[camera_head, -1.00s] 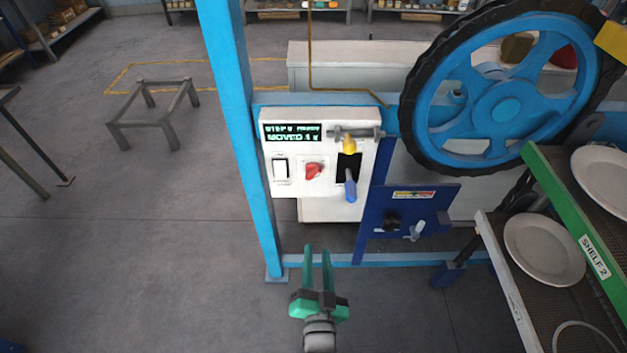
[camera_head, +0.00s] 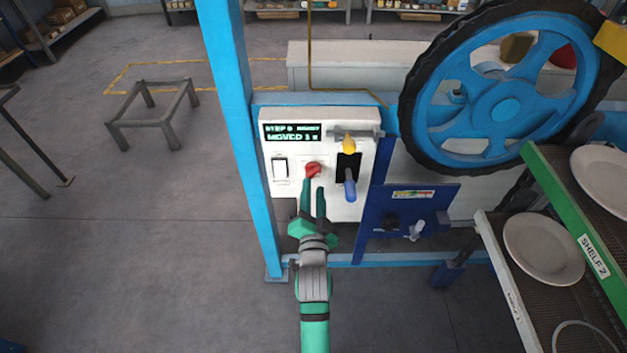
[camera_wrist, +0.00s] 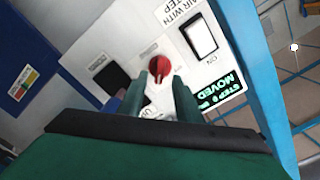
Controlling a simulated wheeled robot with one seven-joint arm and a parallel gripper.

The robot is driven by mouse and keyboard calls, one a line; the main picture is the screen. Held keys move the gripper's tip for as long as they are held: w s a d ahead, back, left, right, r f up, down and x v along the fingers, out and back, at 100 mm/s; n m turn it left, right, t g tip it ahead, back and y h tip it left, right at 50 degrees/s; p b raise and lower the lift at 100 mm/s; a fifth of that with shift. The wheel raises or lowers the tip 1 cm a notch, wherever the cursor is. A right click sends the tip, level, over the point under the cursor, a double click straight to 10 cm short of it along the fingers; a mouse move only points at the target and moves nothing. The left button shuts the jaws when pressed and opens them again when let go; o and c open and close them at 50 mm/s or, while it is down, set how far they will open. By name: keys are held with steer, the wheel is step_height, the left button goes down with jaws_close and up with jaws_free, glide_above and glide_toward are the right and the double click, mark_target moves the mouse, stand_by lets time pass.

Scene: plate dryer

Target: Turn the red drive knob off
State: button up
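The red drive knob (camera_head: 313,169) sits on the white control panel (camera_head: 340,208), between a white rocker switch and a blue-handled lever. In the wrist view the red knob (camera_wrist: 160,69) shows just beyond my fingertips, roughly between them. My gripper (camera_head: 313,184) is open, its green fingers pointing up at the panel just below the knob. In the wrist view my gripper (camera_wrist: 166,84) has a gap between its fingers. I cannot tell whether a fingertip touches the knob.
The white rocker switch (camera_head: 280,168) is left of the knob. The blue lever (camera_head: 350,188) is close on the right. A blue post (camera_head: 232,110) stands left of the panel. A blue wheel (camera_head: 505,108) and shelves with plates (camera_head: 545,248) are at the right.

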mark_target(313, 176)
steer(key=shift+w, duration=2.15)
jaws_close()
